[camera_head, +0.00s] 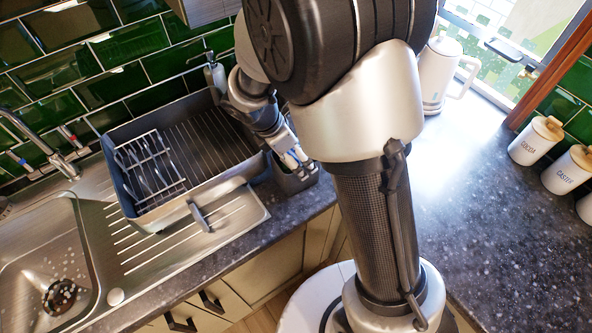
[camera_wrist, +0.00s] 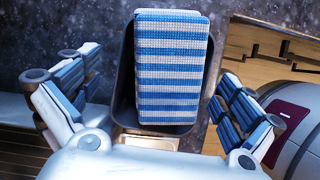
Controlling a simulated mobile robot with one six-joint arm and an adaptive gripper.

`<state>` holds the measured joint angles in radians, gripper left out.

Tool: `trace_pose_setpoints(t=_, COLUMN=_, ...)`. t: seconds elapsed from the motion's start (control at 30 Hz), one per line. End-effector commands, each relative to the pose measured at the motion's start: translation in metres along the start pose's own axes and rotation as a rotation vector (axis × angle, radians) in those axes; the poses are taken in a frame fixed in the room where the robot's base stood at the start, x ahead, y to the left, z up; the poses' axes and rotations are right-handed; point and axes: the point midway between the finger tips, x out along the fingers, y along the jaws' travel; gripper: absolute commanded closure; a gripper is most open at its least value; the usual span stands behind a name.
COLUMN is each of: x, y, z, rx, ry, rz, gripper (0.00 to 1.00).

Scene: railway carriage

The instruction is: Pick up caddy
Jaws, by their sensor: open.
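The caddy (camera_head: 298,183) is a small dark grey open box on the dark speckled counter, just right of the dish rack. In the wrist view the caddy (camera_wrist: 125,92) holds a blue-and-white striped cloth or sponge (camera_wrist: 172,70) that fills most of its opening. My gripper (camera_head: 289,157) is over the caddy in the head view, and my arm hides part of it. In the wrist view my gripper (camera_wrist: 158,98) is open, with one finger left and one right of the caddy. Gaps show between the fingers and its walls; I cannot tell the fingertips' exact height.
A soap dispenser (camera_head: 214,72) is behind. A white kettle (camera_head: 438,70) and canisters (camera_head: 537,140) stand right. The right counter (camera_head: 490,230) has free room.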

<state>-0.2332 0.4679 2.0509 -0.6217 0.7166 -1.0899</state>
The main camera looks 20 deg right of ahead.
Motion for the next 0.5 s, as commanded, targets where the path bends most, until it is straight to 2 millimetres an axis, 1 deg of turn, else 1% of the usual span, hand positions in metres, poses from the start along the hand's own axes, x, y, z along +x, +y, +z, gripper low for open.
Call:
trace_pose_setpoints(t=0.2, x=0.033, y=-0.003, z=0.000, rx=0.001, ry=0.000, rz=-0.004, gripper=0.00)
trace_pose_setpoints(t=0.3, x=0.046, y=-0.003, z=0.000, rx=0.000, ry=0.000, rz=-0.004, gripper=0.00)
trace_pose_setpoints(t=0.37, x=0.049, y=-0.003, z=0.001, rx=0.002, ry=0.000, rz=-0.003, gripper=0.00)
trace_pose_setpoints(t=0.5, x=0.048, y=-0.002, z=0.001, rx=0.001, ry=0.000, rz=-0.001, gripper=0.00)
